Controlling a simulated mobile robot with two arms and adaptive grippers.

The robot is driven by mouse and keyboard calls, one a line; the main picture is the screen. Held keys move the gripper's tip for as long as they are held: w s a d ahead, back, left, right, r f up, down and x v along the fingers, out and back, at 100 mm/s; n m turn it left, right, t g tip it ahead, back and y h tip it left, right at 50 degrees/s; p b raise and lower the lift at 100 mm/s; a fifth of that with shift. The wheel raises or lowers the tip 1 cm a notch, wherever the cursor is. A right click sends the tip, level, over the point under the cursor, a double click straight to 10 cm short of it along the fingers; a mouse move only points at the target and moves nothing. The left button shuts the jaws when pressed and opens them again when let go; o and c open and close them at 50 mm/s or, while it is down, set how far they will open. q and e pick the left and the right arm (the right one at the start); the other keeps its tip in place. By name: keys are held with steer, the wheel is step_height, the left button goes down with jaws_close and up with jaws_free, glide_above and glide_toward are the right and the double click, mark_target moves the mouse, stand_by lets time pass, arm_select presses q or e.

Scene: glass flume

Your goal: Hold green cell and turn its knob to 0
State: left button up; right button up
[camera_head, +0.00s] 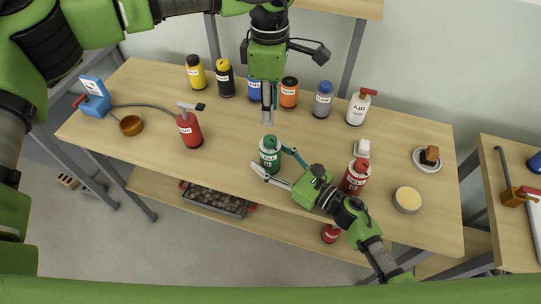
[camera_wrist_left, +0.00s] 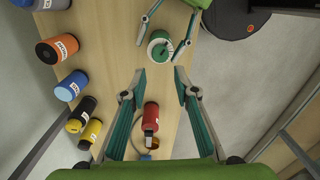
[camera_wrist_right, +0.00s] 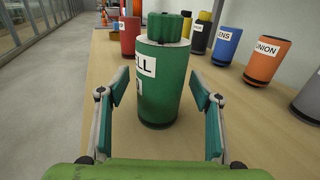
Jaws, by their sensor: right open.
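The green cell (camera_head: 270,155) stands upright near the middle of the table's front edge, with a white "CELL" label in the right wrist view (camera_wrist_right: 158,90). Its green knob (camera_wrist_right: 167,27) is on top; the left wrist view looks down on the knob (camera_wrist_left: 160,50), but its setting is too small to read. My right gripper (camera_head: 271,160) is open, low, with its fingers on either side of the cell and visible gaps in the right wrist view. My left gripper (camera_wrist_left: 160,74) is open and empty, pointing down above the table close to the cell.
A red cell (camera_head: 356,176) stands right of my right gripper. A red bottle (camera_head: 189,130) stands to the left. Several coloured bottles, including an orange one (camera_head: 289,93), line the back. A white air bottle (camera_head: 358,108) and a plate (camera_head: 427,166) are at the right.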

mark_target(270, 139)
steer(key=c, duration=1.3)
arm_select(q)
steer(key=shift+o, duration=0.8)
steer(key=shift+s+d+f+m, duration=0.1)
steer(key=shift+f+m, duration=0.15)
steer(key=shift+f, duration=0.2)
steer(key=shift+s+d+f+m, duration=0.1)
steer(key=shift+f+m, duration=0.15)
steer(key=shift+f, duration=0.2)
steer(key=shift+w+a+f+m, duration=0.2)
steer(key=shift+f+m, duration=0.1)
steer(key=shift+f, duration=0.45)
arm_select(e)
steer(key=shift+w, duration=0.1)
arm_select(q)
steer(key=shift+f, duration=3.35)
